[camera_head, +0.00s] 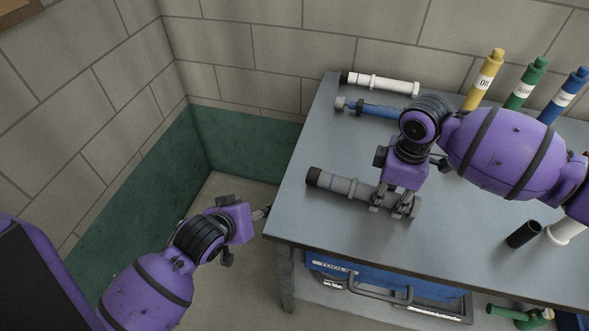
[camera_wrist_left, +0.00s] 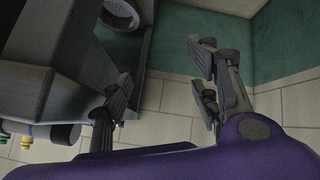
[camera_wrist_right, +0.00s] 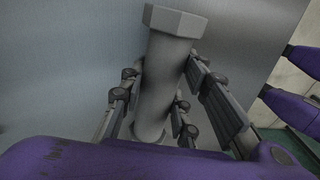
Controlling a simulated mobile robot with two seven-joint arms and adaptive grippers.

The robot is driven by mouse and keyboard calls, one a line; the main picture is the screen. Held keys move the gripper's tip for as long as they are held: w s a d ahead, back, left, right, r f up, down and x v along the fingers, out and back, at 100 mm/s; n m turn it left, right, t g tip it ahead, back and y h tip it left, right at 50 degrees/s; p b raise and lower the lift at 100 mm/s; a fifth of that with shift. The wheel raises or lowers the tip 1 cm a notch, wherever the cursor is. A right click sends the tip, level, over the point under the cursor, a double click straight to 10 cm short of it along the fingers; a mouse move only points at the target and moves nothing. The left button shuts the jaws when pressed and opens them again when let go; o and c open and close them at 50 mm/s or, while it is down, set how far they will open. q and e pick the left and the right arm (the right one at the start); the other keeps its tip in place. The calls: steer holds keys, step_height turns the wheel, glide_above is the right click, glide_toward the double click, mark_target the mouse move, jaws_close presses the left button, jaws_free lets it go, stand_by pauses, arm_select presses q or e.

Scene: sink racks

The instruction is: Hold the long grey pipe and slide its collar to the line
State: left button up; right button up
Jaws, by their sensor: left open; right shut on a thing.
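The long grey pipe (camera_head: 340,185) lies on the table, its dark end to the left and its wide end cap to the right. A raised ring, apparently the collar (camera_head: 354,189), is around its middle. A thin bluish mark shows left of the ring, too small to be sure it is the line. My right gripper (camera_head: 394,206) is shut around the pipe near the capped end. The right wrist view shows the pipe (camera_wrist_right: 165,85) between the fingers. My left gripper (camera_head: 264,213) is open and empty, just off the table's left edge.
A white pipe (camera_head: 385,83) and a blue pipe (camera_head: 378,110) lie behind. A black cup (camera_head: 523,235) is at right. A blue toolbox (camera_head: 385,287) sits below the tabletop.

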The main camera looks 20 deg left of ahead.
arm_select(q)
steer(key=w+r+m+g+y, duration=0.1)
steer(key=w+r+m, duration=0.1)
steer(key=w+r, duration=0.5)
steer(key=w+r+m+g+y, duration=0.1)
steer(key=w+r+m, duration=0.25)
steer(key=w, duration=0.75)
steer(key=w+a+r+m+g+y, duration=0.1)
steer(key=w+a+r+y, duration=0.1)
steer(key=w+a+r, duration=0.35)
steer(key=w+a+r+m+g+y, duration=0.1)
steer(key=w+a+r+m, duration=0.15)
steer(key=r, duration=0.55)
steer(key=m+g+h, duration=0.4)
steer(key=m+g, duration=0.1)
steer(key=m, duration=0.9)
glide_above(314, 171)
steer(key=f, duration=0.5)
steer(key=shift+w+f, duration=0.2)
steer(key=shift+f, duration=0.15)
steer(key=shift+s+d+f, duration=0.1)
steer(key=shift+s+f, duration=0.05)
steer(key=shift+s, duration=0.05)
steer(key=shift+f, duration=0.4)
step_height(314, 171, down, 9)
steer(key=shift+f, duration=0.1)
